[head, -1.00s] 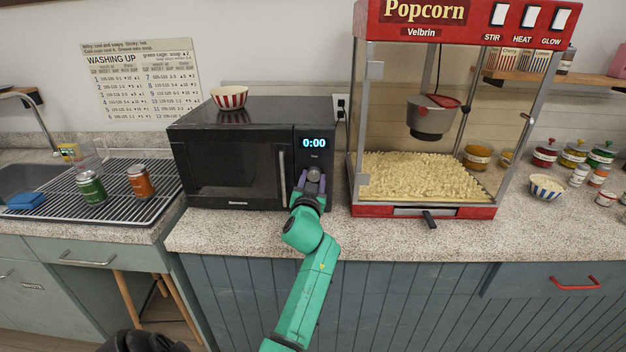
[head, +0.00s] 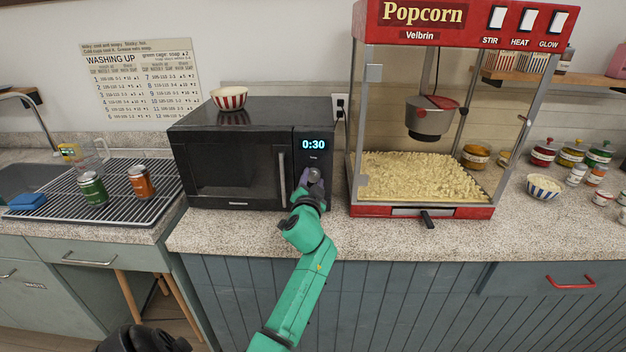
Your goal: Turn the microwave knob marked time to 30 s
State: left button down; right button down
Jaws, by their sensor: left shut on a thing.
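The black microwave (head: 230,165) stands on the speckled counter with its door shut. Its blue display (head: 313,144) reads 0:30. The time knob (head: 314,174) is a grey round dial below the display, under a small label. My left gripper (head: 313,180), on the green arm, is shut on the knob, one finger on either side and tilted in the picture. The fingers hide part of the knob and the panel below it.
A red-striped bowl (head: 230,97) sits on top of the microwave. The red popcorn machine (head: 425,210) stands close to its right. Counter in front is clear.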

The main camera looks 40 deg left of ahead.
pick_arm(q)
jog(key=shift+a+r, duration=0.1)
dwell(0.3)
jog(key=c, duration=0.5)
grip_release()
jog(key=shift+o, duration=0.9)
jog(key=shift+w+a+f, duration=0.1)
jog(key=shift+a+f, duration=0.05)
jog(key=shift+f, duration=0.05)
jog(key=b+v, duration=0.2)
jog(key=v, duration=1.2)
jog(key=shift+s+d+b, duration=0.2)
jog(key=shift+s+b, duration=0.05)
jog(key=shift+b, duration=0.05)
